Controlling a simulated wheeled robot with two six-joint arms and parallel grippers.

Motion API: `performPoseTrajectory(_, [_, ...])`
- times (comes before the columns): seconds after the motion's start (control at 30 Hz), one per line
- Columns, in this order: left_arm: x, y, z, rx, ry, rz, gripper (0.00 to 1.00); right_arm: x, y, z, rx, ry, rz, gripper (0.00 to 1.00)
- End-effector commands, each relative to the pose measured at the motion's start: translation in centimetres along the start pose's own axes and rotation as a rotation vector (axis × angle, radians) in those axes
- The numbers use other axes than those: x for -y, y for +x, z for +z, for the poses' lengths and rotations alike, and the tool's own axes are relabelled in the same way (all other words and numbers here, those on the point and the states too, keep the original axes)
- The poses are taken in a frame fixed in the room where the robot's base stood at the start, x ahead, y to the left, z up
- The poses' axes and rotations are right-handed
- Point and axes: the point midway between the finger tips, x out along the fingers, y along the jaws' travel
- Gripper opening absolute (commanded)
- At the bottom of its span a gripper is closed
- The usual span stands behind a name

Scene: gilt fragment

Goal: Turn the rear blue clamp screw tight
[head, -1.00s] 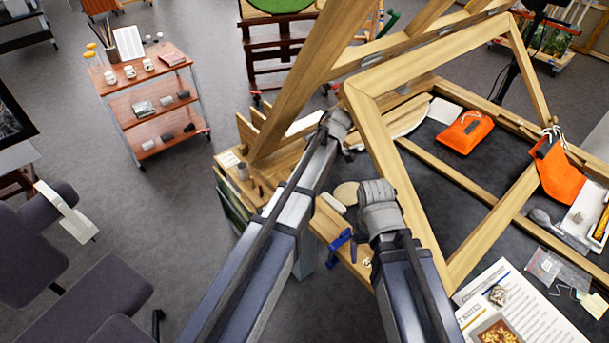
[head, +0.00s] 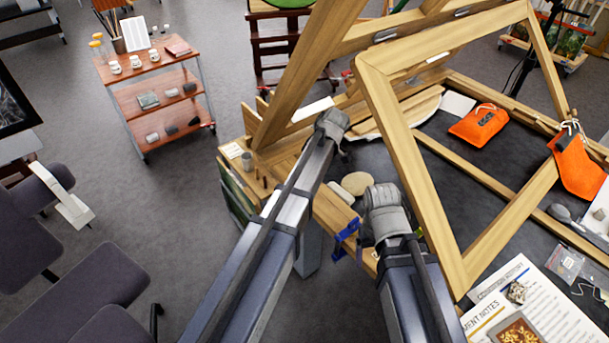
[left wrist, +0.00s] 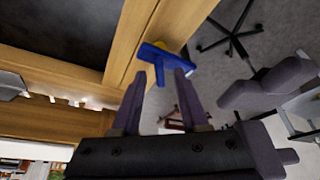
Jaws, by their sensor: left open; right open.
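In the left wrist view a blue clamp screw with a T-shaped handle (left wrist: 160,58) shows at the edge of a wooden beam. My left gripper (left wrist: 159,76) is open, its two fingers on either side of the screw's shaft, nothing visibly gripped. I cannot tell whether the fingers touch it. In the head view my left arm's end hides that spot. Another blue clamp (head: 347,230) shows at the bench's near edge, left of my right gripper (head: 384,207). The right gripper is above the bench corner; its fingers are mostly hidden.
A large wooden frame (head: 412,170) slants over the dark bench top. Orange pouches (head: 478,124) and printed notes (head: 520,310) lie to the right. A wooden trolley (head: 165,100) and purple-grey chairs (head: 85,285) stand left. Grey floor between them is clear.

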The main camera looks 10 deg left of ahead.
Motion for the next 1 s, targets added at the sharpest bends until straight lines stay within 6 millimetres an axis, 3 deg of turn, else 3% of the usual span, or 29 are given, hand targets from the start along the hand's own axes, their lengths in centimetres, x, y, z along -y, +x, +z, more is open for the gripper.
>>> performPoseTrajectory(0.23, [0.00, -0.02, -0.03, 0.000, 0.000, 0.000, 0.43, 0.00, -0.03, 0.00, 0.000, 0.000, 0.000, 0.82])
performPoseTrajectory(0.6, [0.00, -0.02, 0.00, 0.000, 0.000, 0.000, 0.01, 0.00, -0.02, 0.00, 0.000, 0.000, 0.000, 0.82])
performPoseTrajectory(1.0, [0.01, -0.02, 0.00, 0.000, 0.000, 0.000, 0.00, 0.00, -0.02, 0.00, 0.000, 0.000, 0.000, 0.82])
